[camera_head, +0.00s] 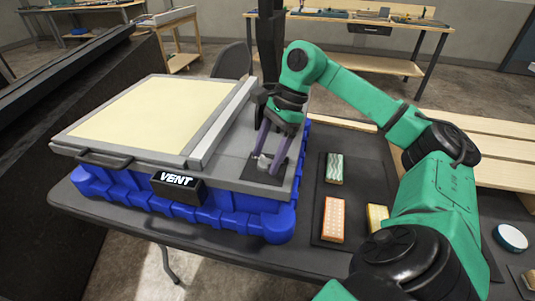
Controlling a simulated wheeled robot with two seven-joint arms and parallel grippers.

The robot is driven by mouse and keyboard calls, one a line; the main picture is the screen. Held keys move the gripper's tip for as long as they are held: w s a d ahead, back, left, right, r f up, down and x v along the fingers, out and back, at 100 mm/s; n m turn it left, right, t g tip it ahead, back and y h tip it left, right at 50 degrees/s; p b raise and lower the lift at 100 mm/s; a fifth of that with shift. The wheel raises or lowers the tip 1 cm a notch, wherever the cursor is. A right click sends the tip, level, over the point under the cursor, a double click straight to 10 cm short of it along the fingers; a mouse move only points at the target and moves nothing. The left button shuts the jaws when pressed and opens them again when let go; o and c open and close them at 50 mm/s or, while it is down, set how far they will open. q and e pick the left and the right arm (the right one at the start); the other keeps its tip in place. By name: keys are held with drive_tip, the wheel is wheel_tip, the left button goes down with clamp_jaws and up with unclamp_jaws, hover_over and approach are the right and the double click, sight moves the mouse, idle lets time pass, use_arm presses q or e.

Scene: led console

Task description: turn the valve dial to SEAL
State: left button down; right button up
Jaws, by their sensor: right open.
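The console (219,169) is a grey top with a large cream panel (135,112) on a blue base, on a dark table. A black block on its front edge shows the word VENT (177,181) in white. The valve dial (263,163) appears as a small light knob on a dark square plate at the console's right side. My right gripper (267,165) comes down over it, open, with its two purple fingers around the knob. Whether the fingers touch it I cannot tell. The dial's marks are too small to read. My left gripper is not in view.
On a dark mat right of the console lie a green patterned block (334,168), an orange patterned block (333,220) and a yellow block (377,217). A white round lid (511,237) lies far right. A dark post stands behind my right gripper. Workbenches stand at the back.

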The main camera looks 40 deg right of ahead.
drive_tip(key=shift+c, duration=0.3)
clamp_jaws()
